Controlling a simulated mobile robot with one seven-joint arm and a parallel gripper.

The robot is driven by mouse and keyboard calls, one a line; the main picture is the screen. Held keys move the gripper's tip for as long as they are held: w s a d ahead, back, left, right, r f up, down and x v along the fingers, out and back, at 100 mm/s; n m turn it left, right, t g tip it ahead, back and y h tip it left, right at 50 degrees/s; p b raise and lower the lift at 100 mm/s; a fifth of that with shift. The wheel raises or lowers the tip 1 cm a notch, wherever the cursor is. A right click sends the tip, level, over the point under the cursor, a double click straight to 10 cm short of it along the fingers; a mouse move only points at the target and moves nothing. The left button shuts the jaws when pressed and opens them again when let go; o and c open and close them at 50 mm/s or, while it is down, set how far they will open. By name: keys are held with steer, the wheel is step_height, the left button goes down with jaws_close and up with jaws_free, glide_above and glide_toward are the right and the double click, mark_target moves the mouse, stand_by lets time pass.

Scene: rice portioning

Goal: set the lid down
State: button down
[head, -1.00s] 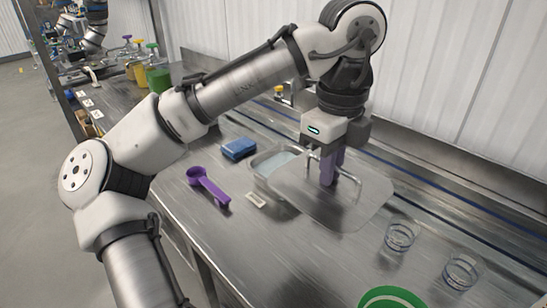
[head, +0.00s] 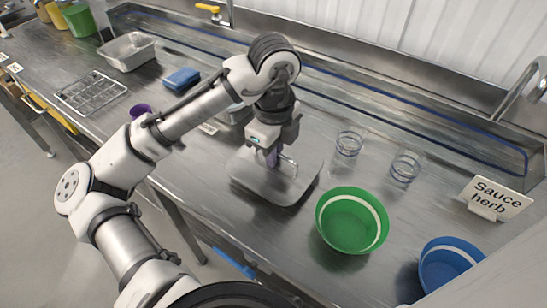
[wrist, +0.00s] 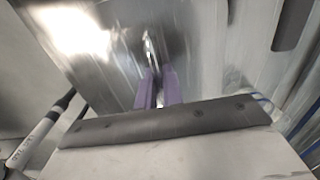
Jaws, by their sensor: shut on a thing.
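The lid (head: 247,182) is a flat, grey, see-through-looking rectangular plate with rounded corners and a raised bar handle (head: 289,163). It lies level at or just above the steel counter; I cannot tell whether it touches. My gripper (head: 272,160) points down with purple fingers shut on the handle. In the wrist view the purple fingers (wrist: 157,88) close around the shiny handle (wrist: 151,48), over the lid's blurred grey surface (wrist: 105,75). The metal pan (head: 236,114) is mostly hidden behind my arm, behind and left of the lid.
A green bowl (head: 324,228) stands close right of the lid, with two clear cups (head: 349,145) (head: 404,168) behind it. A blue bowl (head: 430,282) and a sign (head: 495,197) are farther right. A purple scoop (head: 140,110), blue sponge (head: 182,79), wire rack (head: 92,93) and metal tray (head: 127,53) lie left.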

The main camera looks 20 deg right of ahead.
steer(key=shift+f, duration=1.2)
steer(key=shift+f, duration=0.15)
steer(key=c, duration=1.5)
jaws_free()
steer(key=shift+c, duration=0.2)
step_height(320, 180, up, 12)
steer(key=shift+r, duration=0.2)
